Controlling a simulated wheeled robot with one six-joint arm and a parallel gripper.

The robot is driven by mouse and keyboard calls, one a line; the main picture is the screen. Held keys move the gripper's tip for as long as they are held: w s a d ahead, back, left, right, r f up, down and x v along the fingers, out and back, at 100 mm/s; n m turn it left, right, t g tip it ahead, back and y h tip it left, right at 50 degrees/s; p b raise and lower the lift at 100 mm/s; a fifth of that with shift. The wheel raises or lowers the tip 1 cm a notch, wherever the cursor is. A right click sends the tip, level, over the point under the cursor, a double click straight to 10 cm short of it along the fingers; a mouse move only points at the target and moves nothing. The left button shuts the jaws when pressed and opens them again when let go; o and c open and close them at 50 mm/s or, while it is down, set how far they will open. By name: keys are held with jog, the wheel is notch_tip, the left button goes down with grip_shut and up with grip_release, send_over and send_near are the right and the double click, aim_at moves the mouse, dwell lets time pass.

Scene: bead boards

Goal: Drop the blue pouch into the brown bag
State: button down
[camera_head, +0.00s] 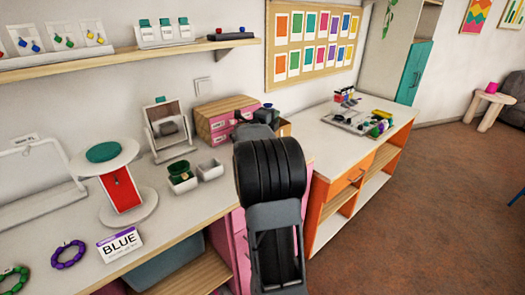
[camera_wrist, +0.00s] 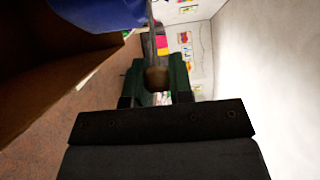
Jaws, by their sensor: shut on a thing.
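My gripper (camera_head: 264,115) is over the back of the white worktop in the head view, partly hidden by my own dark arm. In the wrist view my gripper (camera_wrist: 156,80) has its dark green fingers shut on a small brown rounded piece. A small blue spot shows at the gripper in the head view. A brown surface (camera_head: 286,128) shows just behind my arm, perhaps the brown bag; most of it is hidden. A large brown surface fills the wrist view's upper left.
Pink boxes with a wooden top (camera_head: 222,118) stand left of my gripper. An orange cabinet (camera_head: 335,190) stands at right, with open floor beyond.

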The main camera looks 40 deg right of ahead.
jog(key=shift+f+b, duration=1.4)
jog(key=shift+f, duration=0.2)
jog(key=c, duration=1)
grip_release()
jog(key=shift+o, duration=0.4)
jog(key=shift+a+f, duration=0.1)
jog(key=shift+f, duration=0.1)
jog(key=v, duration=1.4)
jog(key=shift+r, duration=0.4)
